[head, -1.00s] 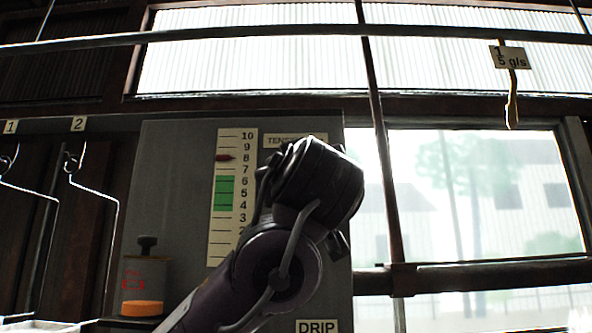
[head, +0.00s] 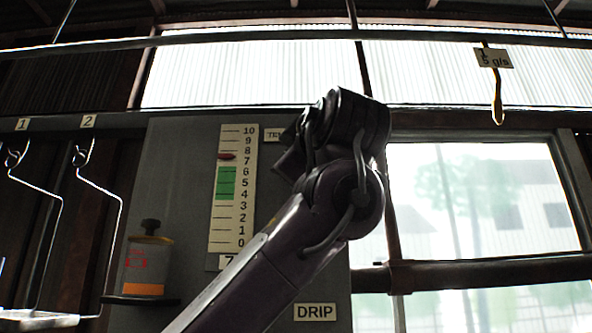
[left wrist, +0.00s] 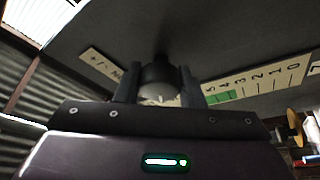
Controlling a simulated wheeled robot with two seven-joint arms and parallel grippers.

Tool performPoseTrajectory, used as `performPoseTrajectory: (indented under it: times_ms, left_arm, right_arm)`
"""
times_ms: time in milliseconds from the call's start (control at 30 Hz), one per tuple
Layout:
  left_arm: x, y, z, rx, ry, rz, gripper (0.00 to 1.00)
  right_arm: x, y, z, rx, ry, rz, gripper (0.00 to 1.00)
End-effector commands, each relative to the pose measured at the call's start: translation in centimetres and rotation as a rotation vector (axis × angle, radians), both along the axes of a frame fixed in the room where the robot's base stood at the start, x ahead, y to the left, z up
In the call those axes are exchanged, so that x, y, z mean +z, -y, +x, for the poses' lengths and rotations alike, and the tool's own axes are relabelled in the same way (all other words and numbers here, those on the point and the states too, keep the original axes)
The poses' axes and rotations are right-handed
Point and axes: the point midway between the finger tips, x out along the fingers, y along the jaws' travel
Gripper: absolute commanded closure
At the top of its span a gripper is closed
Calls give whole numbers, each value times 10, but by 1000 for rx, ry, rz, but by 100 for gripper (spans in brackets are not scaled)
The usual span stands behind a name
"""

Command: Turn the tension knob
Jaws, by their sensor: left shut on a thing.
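The tension knob (left wrist: 158,80) is a dark round knob with a pale mark, on the grey panel (head: 180,190). My left gripper (left wrist: 158,92) is shut on it, one finger on each side in the left wrist view. In the head view my left arm rises from the bottom and its wrist hides the knob and the gripper. The tension scale (head: 228,225) is numbered up to 10. Its red pointer (head: 227,156) stands between 7 and 8, above the green band (head: 225,183), which spans roughly 4 to 6. My right gripper is in neither view.
Wire hangers (head: 118,215) hang at the left under tags 1 and 2. A container with an orange band (head: 143,289) stands on a small shelf. A DRIP label (head: 314,312) is low on the panel. A tagged hook (head: 497,100) hangs from the overhead rail at right.

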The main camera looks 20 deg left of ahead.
Motion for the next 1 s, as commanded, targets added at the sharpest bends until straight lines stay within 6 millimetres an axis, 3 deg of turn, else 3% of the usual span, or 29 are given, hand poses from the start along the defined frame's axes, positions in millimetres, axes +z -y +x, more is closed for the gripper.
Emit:
performPoseTrajectory:
  times_ms: [400, 933, 967, 1000]
  left_arm:
    - [-1, 1, 0, -1, 48, -180, 87]
    - [-1, 1, 1, -1, 53, -202, 87]
    - [-1, 1, 1, -1, 53, -202, 60]
    - [-1, 1, 1, -2, 53, -201, 55]
  right_arm:
    - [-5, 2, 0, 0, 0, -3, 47]
    - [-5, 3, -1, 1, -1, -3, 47]
    - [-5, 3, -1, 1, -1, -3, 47]
    - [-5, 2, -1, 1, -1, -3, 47]
